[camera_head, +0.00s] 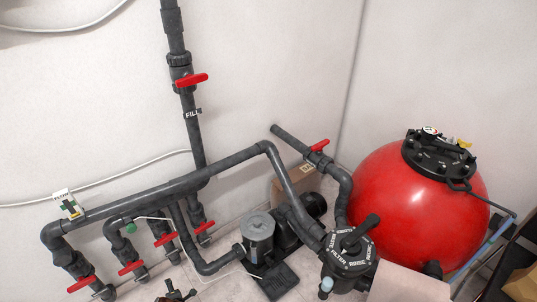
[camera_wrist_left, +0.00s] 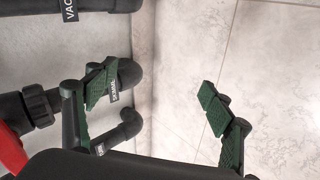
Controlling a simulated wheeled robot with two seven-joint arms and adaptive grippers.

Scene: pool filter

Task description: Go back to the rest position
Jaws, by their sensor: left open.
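My left gripper (camera_wrist_left: 156,95) is open in the left wrist view, its two green-padded fingers spread wide with nothing between them. Tiled floor and wall show through the gap. A dark pipe elbow (camera_wrist_left: 128,73) with a white label lies just behind the left finger, and a red valve handle (camera_wrist_left: 10,150) is at the left edge. In the head view a small dark shape with a green tip (camera_head: 178,294) at the bottom edge looks like the end of my left gripper, in front of the pipework. My right gripper is in neither view.
Grey pipes (camera_head: 150,198) with several red valve handles (camera_head: 131,268) run along the wall. A pump (camera_head: 258,236) stands mid-floor. A black multiport valve (camera_head: 348,252) stands beside the large red filter tank (camera_head: 405,205). A cardboard box (camera_head: 292,186) sits behind the pump.

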